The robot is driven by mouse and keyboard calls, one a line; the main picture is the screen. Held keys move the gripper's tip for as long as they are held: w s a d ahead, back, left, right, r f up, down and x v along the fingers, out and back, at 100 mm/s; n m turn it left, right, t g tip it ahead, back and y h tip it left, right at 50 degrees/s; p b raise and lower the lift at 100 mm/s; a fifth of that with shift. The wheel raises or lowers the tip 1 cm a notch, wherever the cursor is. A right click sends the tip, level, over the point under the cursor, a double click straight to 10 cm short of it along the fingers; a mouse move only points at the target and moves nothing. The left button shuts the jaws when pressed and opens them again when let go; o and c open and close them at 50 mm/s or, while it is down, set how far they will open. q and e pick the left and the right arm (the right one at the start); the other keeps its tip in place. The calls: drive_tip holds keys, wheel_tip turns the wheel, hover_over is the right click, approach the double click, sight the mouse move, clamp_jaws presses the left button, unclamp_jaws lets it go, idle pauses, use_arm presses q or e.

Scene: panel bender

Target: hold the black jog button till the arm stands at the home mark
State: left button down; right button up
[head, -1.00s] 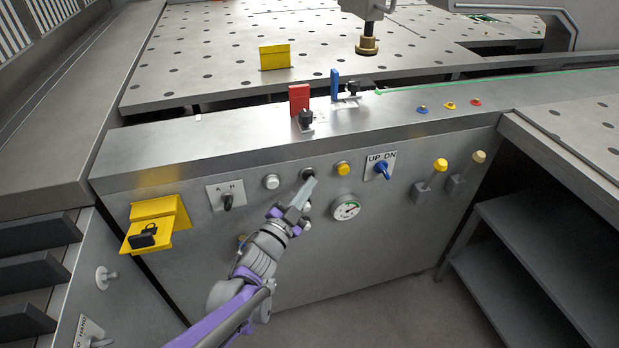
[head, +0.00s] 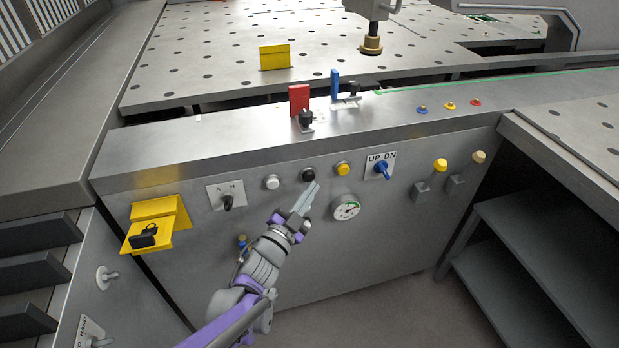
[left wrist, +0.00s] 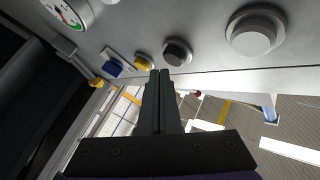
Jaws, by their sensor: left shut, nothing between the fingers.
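The black jog button (head: 308,174) is on the grey front panel, between a white button and a yellow one; in the left wrist view it (left wrist: 178,52) shows just past my fingertips. My left gripper (head: 312,188) is shut and empty, its tips just below the button in the head view. In the left wrist view its fingers (left wrist: 160,75) show a gap from the button, so it looks untouched. The machine's arm with a brass tip (head: 371,45) hangs over the perforated table. I cannot tell which mark is the home mark; a green spot (head: 378,92) lies on the beam. My right gripper is out of view.
Close by on the panel are the white button (head: 272,182), the yellow button (head: 343,169), the blue UP/DN switch (head: 382,169), a gauge (head: 346,207) and the A/H switch (head: 228,201). A yellow bracket (head: 160,222) juts out at left. Free floor lies below right.

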use_arm(q)
drive_tip(key=s, duration=0.1)
drive_tip(key=s+d, duration=0.1)
drive_tip(key=s, duration=0.2)
drive_tip(key=shift+s+d, duration=0.3)
drive_tip(key=shift+s, duration=0.1)
idle(0.6)
